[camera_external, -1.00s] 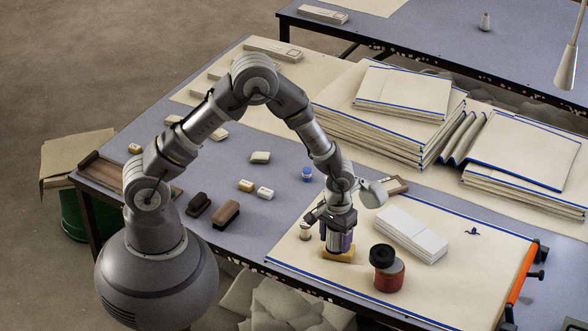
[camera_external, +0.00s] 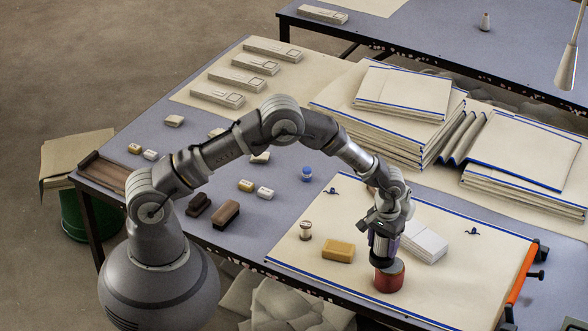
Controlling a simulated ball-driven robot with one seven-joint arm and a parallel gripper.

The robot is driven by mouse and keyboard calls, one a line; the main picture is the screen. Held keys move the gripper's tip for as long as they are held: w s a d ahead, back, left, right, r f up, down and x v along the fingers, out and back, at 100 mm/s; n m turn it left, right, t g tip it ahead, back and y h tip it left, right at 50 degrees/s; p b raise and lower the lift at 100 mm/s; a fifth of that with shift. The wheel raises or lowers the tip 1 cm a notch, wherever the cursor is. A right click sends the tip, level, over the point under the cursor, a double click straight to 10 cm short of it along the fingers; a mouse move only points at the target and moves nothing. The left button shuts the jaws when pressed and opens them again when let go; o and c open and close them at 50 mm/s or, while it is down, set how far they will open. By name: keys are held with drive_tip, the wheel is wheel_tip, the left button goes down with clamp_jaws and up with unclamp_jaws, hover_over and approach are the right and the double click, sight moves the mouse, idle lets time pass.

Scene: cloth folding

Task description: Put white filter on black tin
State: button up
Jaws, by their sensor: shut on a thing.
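A red tin (camera_external: 390,280) stands on the cream cloth (camera_external: 300,262) near the front edge of the table. Its black top, seen a second ago, is now hidden behind my gripper. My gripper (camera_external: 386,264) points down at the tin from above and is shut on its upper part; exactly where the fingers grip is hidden. A white slab-like stack (camera_external: 428,243) lies just behind and to the right of the tin, partly covered by my arm. I cannot tell whether it is the white filter; no other thing is clearly one.
A yellow block (camera_external: 338,251) and a small spool (camera_external: 305,231) lie left of the tin. An orange bar (camera_external: 522,276) lines the cloth's right edge. Folded cloth stacks (camera_external: 385,130) stand behind. Brown brushes (camera_external: 226,215) lie at left. The cloth's right part is mostly clear.

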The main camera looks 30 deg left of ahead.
drive_tip(key=shift+f, duration=0.1)
drive_tip(key=o, duration=1.1)
drive_tip(key=shift+c, duration=0.2)
